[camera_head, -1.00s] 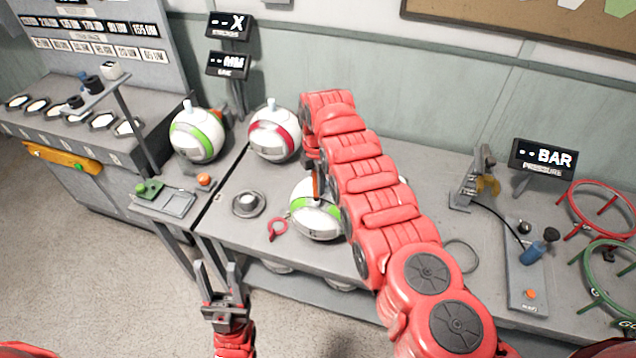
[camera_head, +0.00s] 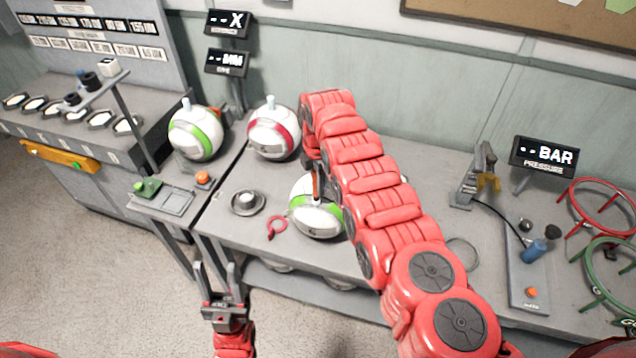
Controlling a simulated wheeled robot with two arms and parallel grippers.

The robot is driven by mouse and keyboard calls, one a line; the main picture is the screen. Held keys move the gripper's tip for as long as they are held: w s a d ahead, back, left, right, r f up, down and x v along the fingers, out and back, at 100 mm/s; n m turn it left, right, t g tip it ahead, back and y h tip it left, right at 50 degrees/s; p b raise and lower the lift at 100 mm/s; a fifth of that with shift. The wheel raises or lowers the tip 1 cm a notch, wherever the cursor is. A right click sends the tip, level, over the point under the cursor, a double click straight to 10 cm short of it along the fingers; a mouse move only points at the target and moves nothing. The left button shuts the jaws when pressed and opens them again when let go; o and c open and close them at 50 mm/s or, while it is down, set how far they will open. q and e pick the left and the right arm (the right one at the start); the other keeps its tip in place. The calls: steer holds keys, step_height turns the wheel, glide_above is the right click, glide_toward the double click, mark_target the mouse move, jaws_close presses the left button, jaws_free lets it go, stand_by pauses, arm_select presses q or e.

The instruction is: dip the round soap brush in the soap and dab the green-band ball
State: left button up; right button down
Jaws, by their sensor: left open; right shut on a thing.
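A white ball with a green band (camera_head: 318,222) sits on the middle table, partly behind my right arm. My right gripper (camera_head: 315,170) is just above it, shut on the round soap brush, whose brown handle (camera_head: 317,187) points down at the ball's top. The brush head is too small and hidden to tell whether it touches. A round grey dish with a pale centre, seemingly the soap (camera_head: 247,201), lies left of this ball. A second green-band ball (camera_head: 195,134) stands farther left. My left gripper (camera_head: 218,285) is open and empty, low before the table's front edge.
A red-band ball (camera_head: 273,135) stands behind the dish. A red ring tool (camera_head: 276,228) lies near the front edge. A pump (camera_head: 535,250), a pressure display (camera_head: 543,158) and red and green ring stands (camera_head: 600,210) are at the right.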

steer(key=shift+f, duration=0.25)
steer(key=shift+r, duration=0.2)
steer(key=shift+r+p, duration=0.85)
steer(key=shift+r, duration=0.2)
steer(key=shift+r+p, duration=0.7)
steer(key=shift+r, duration=1.6)
